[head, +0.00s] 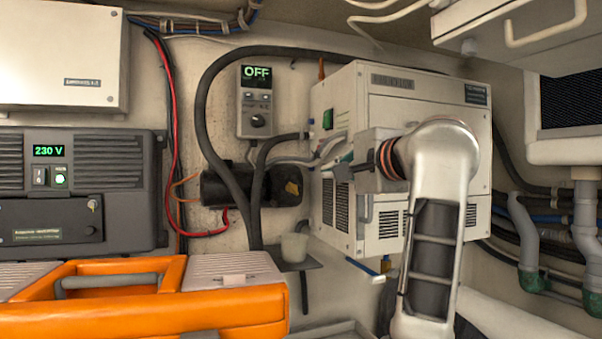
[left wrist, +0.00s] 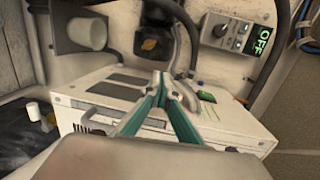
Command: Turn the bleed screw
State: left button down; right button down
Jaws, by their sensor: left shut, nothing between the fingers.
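My left gripper (head: 338,171) is shut and empty in front of the left part of the white boxed unit (head: 436,112), pointing left. Hoses run into the unit's left side near the fingertips; I cannot tell whether the fingers touch one. I cannot make out the bleed screw for certain; the gripper and arm hide part of the unit. My right gripper is not in view.
A control panel reading OFF (head: 256,101) hangs on the wall above a black cylindrical pump (head: 230,188). A pale cup (head: 295,247) stands on a small bracket. An orange toolbox (head: 150,311) fills the lower left. Pipes (head: 584,235) crowd the right.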

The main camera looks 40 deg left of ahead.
aim_at(292, 188)
pick_arm(q)
jog(key=w+a+f+n+g+p, duration=0.1)
jog(key=a+f+n+p, duration=0.1)
jog(key=a+n, duration=0.6)
jog(key=shift+a+g, duration=0.3)
jog(key=shift+a, duration=0.05)
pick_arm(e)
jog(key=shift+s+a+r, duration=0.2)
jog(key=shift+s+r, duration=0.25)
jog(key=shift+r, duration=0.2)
pick_arm(q)
jog(key=shift+w, duration=0.1)
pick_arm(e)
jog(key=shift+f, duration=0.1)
pick_arm(q)
jog(key=shift+a+n+b, duration=0.1)
jog(key=shift+n+b, duration=0.25)
jog(key=shift+n, duration=0.25)
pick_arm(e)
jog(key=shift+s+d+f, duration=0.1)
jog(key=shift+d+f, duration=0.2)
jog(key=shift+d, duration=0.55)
